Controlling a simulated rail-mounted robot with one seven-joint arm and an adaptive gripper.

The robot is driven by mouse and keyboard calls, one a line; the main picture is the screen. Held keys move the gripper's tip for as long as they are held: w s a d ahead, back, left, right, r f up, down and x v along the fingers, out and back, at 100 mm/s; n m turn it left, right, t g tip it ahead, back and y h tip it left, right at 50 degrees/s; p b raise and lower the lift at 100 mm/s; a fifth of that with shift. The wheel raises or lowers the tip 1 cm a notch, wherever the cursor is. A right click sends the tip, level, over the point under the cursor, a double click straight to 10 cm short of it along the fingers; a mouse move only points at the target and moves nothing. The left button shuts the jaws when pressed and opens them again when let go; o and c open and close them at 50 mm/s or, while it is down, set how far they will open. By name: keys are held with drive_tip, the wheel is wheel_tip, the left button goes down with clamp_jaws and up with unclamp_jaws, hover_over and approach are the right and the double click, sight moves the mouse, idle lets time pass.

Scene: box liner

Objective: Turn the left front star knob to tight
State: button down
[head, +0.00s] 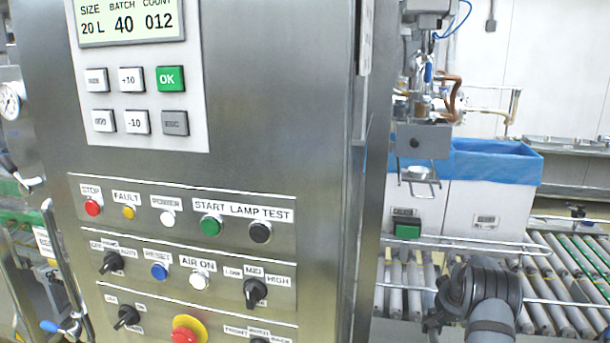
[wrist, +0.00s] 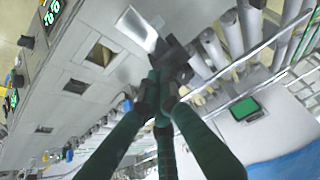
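In the wrist view, the long dark green fingers of my gripper (wrist: 162,98) come together near the middle of the picture. Their tips are close to each other. A dark, blocky part (wrist: 176,56) lies just beyond the tips, beside a bright metal plate (wrist: 138,29). I cannot tell whether this is the left front star knob, or whether the fingers touch it. No knob shows clearly with a star shape. In the head view, a dark joint of my arm (head: 485,287) stands in front of the conveyor, and my fingertips cannot be made out there.
A steel control cabinet (head: 260,120) with buttons and selectors fills the left of the head view. Conveyor rollers (head: 402,285) and a metal guide rail (head: 460,246) run on the right. A white box (head: 505,212) with blue liner (head: 490,160) stands behind my arm.

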sight(431, 316)
drive_tip(key=shift+w+a, duration=0.1)
drive_tip(key=shift+w, duration=0.35)
idle(0.6)
drive_tip(key=shift+a+b, duration=0.55)
drive_tip(key=shift+b, duration=0.15)
drive_tip(key=shift+a+b, duration=0.2)
drive_tip(key=shift+b, duration=0.15)
drive_tip(key=shift+a+f, duration=0.1)
drive_tip(key=shift+a, duration=0.1)
drive_tip(key=shift+a+b, duration=0.2)
drive_tip(key=shift+b, duration=0.3)
drive_tip(key=shift+w+a, duration=0.15)
drive_tip(key=shift+a, duration=0.15)
drive_tip(key=shift+s+a+f+b, duration=0.1)
drive_tip(key=shift+s+a+b, duration=0.1)
drive_tip(key=shift+b, duration=0.55)
